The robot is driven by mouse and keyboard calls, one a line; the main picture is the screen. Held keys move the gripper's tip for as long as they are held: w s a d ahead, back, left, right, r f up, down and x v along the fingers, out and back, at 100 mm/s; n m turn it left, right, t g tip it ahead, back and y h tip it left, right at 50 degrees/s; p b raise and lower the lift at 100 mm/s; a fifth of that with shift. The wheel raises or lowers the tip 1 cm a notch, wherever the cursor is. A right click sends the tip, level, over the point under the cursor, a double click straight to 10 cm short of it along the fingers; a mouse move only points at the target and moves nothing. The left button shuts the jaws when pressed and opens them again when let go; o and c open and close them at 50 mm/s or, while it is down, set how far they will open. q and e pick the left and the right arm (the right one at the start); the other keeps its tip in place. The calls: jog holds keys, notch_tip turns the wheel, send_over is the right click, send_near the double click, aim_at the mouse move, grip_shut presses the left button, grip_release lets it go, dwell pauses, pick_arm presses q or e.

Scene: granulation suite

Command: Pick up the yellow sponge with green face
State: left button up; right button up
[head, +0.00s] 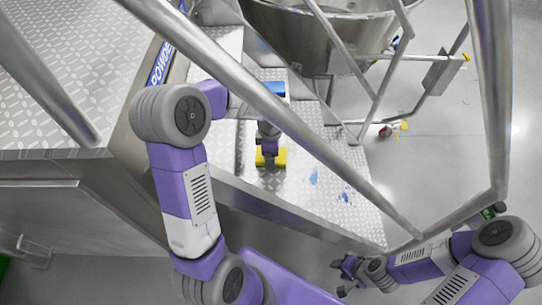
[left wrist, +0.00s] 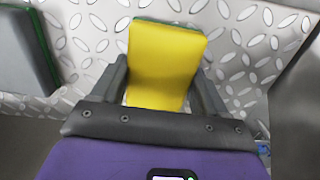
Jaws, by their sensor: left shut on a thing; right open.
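The yellow sponge (head: 280,157) lies on a metal diamond-plate step in the head view, partly hidden by my left gripper (head: 269,157). In the left wrist view the sponge (left wrist: 163,62) shows its yellow side up, with a thin green edge at its far end. My left gripper (left wrist: 160,90) is shut on it, one finger at each side. Whether the sponge touches the plate cannot be told. My right gripper (head: 345,272) is open and empty at the lower right of the head view, away from the sponge.
Metal handrails (head: 290,120) cross in front of the steps. A blue object (head: 274,89) lies on the step behind my left gripper. A dark pad with a green edge (left wrist: 25,50) is at the left in the wrist view. A steel vessel (head: 320,35) stands behind.

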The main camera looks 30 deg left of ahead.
pick_arm(q)
notch_tip(320, 180, up, 18)
jog(key=p, duration=0.5)
jog(key=o, duration=0.4)
jog(key=c, duration=0.3)
jog(key=shift+f, duration=0.1)
jog(key=shift+c, duration=0.2)
